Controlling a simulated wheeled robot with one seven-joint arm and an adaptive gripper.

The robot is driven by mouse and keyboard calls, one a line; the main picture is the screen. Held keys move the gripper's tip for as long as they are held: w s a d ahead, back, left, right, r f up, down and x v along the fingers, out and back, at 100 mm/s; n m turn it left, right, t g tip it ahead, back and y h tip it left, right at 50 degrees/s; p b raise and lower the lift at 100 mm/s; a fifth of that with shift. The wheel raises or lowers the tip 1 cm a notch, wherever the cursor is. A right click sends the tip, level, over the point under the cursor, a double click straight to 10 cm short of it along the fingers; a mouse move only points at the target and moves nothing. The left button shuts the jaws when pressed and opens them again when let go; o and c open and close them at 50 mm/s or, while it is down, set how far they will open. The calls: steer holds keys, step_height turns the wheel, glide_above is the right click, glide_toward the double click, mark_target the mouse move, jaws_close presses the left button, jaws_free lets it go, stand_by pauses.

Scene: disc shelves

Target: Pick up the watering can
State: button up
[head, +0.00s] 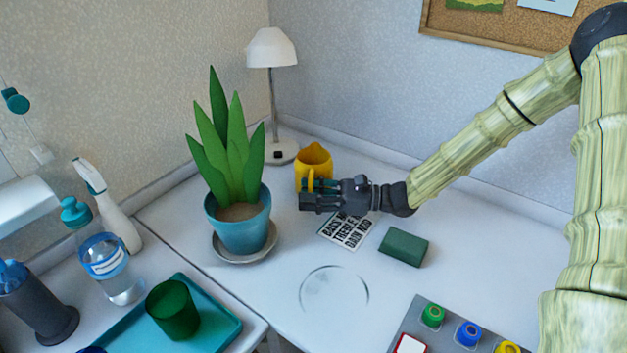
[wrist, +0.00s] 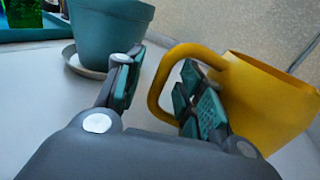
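The yellow watering can (head: 313,160) stands on the white desk between the potted plant and my arm. In the wrist view the can (wrist: 262,105) fills the right side, with its looped handle (wrist: 158,88) toward my gripper. My gripper (head: 314,193) is at the near side of the can and hides its lower part in the head view. In the wrist view my gripper (wrist: 156,80) is open, with the handle's outer bend between the fingers. The right finger overlaps the handle's opening; I cannot tell whether it touches the can.
A teal plant pot (head: 240,230) on a saucer stands close by on the left. A white lamp (head: 272,50) is behind. A printed card (head: 346,230), a green block (head: 403,247) and a clear round dish (head: 334,290) lie in front.

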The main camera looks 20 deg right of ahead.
steer(key=shift+c, duration=0.5)
jaws_close()
steer(key=shift+r, duration=0.25)
